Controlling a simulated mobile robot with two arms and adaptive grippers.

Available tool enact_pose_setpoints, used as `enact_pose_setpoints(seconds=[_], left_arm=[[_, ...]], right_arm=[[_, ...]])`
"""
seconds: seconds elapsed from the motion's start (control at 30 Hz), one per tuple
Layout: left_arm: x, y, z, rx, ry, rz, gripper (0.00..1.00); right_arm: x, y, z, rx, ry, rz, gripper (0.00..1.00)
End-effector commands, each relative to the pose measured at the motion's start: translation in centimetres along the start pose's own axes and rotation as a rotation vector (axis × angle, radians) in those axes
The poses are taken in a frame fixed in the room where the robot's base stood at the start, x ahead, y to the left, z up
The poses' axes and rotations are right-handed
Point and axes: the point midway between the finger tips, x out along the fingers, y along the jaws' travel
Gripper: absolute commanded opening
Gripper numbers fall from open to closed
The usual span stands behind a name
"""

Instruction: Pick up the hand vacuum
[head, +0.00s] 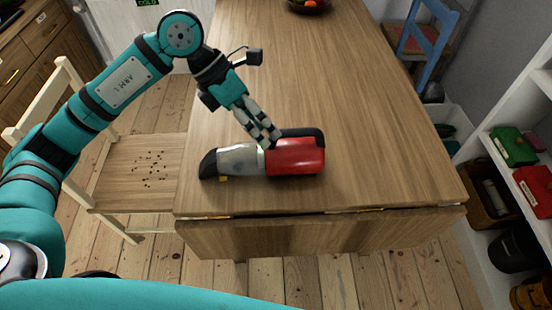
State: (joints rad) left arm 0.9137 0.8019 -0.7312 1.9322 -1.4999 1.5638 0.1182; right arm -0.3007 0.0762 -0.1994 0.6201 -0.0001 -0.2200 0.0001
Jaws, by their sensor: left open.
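The hand vacuum (296,158) lies on its side on the wooden table, near the table's front edge. It has a red body at the right, a clear grey middle and a dark nozzle at the left, with a black handle along its far side. My left gripper (268,138) reaches down from the upper left, with its fingertips at the vacuum's far side by the front end of the handle. The gripper is open. I cannot tell whether the fingers touch the vacuum. My right gripper does not show.
The table (350,100) is clear around the vacuum, with a fruit bowl (309,5) at its far end. A wooden chair (140,170) with dark crumbs on its seat stands at the left. White shelves (500,130) with boxes stand at the right. A blue chair (425,40) is behind.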

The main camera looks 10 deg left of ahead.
Motion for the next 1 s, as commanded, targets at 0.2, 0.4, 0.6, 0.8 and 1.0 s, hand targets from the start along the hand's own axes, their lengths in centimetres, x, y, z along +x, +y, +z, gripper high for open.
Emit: enact_pose_setpoints(seconds=[0.2, 0.4, 0.6, 0.8, 1.0], left_arm=[[-3.9, 0.8, 3.6, 0.501, 0.064, 0.358, 0.49], [-3.3, 1.6, 4.2, 0.567, 0.084, 0.412, 0.49], [0.7, 3.3, 4.3, 0.561, 0.084, 0.408, 0.49], [4.4, 5.0, 4.4, 0.560, 0.084, 0.409, 0.49], [6.3, 5.9, 4.5, 0.561, 0.082, 0.411, 0.49]], right_arm=[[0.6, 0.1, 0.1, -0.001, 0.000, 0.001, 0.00], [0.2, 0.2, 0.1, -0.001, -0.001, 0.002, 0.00], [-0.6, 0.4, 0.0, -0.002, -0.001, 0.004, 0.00], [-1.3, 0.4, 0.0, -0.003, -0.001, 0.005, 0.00], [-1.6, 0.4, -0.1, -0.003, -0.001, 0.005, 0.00]])
